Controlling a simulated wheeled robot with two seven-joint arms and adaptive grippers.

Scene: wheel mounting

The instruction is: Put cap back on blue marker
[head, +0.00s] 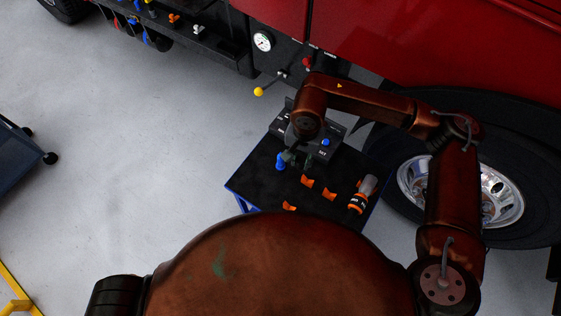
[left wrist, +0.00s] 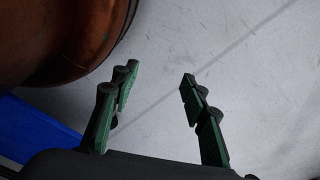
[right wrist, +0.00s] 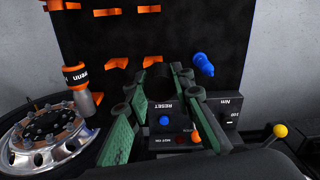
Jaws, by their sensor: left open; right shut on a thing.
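A blue marker-like piece (head: 281,162) stands on the black cart top, and it also shows in the right wrist view (right wrist: 203,64). I cannot tell whether it is the marker or its cap. My right gripper (head: 299,159) is low over the cart, beside this blue piece, which lies outside its fingers. In the right wrist view its fingers (right wrist: 160,86) are shut on a dark, round thing (right wrist: 159,88), hard to make out against the black top. My left gripper (left wrist: 155,83) is open and empty above the grey floor; it is out of the head view.
The black cart top (head: 250,183) carries several orange brackets (head: 308,181) and an orange-banded tool (head: 358,198). A control box (right wrist: 172,118) with a blue button stands at its far edge. The red truck and its wheel (head: 500,195) are close behind and right.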

